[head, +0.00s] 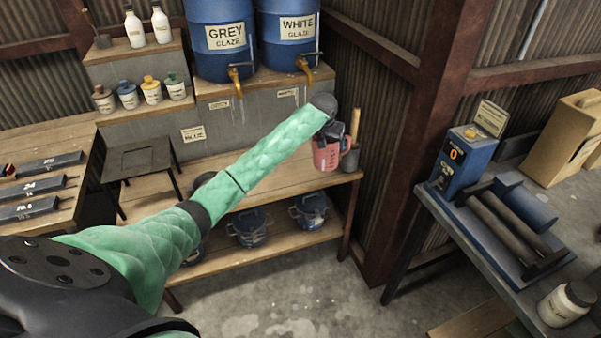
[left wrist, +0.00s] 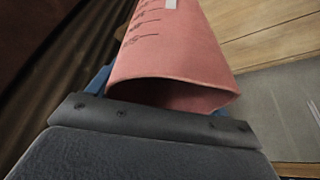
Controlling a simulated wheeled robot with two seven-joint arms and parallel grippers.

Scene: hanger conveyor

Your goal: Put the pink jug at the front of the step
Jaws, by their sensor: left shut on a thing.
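The pink jug (head: 325,155) has dark marks on its side and hangs at the end of my left arm in the head view. My left gripper (head: 328,133) is shut on it near the top. In the left wrist view the jug (left wrist: 170,48) fills the middle, its open mouth towards the camera, with the gripper's dark edge (left wrist: 165,122) across it. The jug is over or near the right end of the wooden bench (head: 270,180); I cannot tell whether it touches. The raised wooden step (head: 215,92) behind carries two blue barrels. My right gripper is not in view.
A grey pot (head: 350,158) with a wooden handle stands close right of the jug. Barrels (head: 222,40) with taps stand behind. Lidded blue buckets (head: 247,228) sit on the lower shelf. A rusty post (head: 420,130) and a table with a blue device (head: 456,165) are right.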

